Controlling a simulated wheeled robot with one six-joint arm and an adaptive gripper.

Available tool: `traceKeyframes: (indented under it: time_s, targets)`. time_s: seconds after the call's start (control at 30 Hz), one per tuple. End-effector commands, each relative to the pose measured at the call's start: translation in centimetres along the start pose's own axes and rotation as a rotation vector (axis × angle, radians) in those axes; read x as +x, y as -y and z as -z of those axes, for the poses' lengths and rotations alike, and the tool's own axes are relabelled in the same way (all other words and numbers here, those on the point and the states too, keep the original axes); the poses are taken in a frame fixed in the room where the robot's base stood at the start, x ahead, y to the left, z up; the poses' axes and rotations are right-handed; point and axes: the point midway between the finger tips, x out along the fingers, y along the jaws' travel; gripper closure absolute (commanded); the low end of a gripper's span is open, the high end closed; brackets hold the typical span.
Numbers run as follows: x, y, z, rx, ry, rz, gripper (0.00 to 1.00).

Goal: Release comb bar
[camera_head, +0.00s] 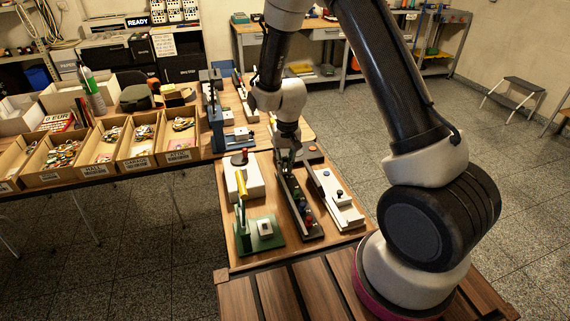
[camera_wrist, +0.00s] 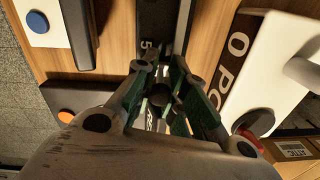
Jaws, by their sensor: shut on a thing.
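My gripper (camera_head: 287,154) points down at the far end of a long dark bar fixture (camera_head: 308,232), which carries several coloured knobs and which I take to be the comb bar. In the wrist view my gripper (camera_wrist: 182,97) has its green-padded fingers closed around a dark round knob (camera_wrist: 188,92). Behind the fingers, the dark bar (camera_wrist: 160,32) runs away with a "5" and part of another label on it. The fingers and wrist hide most of the knob's base, so I cannot tell exactly how it joins the bar.
A white fixture (camera_head: 340,207) stands right of the bar. A blue press-like fixture (camera_head: 217,128) is farther back. Key-filled cardboard bins (camera_head: 95,171) line the left table.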

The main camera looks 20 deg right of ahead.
Motion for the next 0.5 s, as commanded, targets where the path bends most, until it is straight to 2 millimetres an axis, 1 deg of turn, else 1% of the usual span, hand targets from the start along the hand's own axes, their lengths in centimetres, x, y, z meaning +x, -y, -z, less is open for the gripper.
traceKeyframes:
  time_s: [0.2,0.5]
  targets:
    - [0.05,0.2,-0.21,-0.002,-0.009,-0.06,1.0]
    - [0.04,0.2,-0.18,-0.001,-0.011,-0.065,1.0]
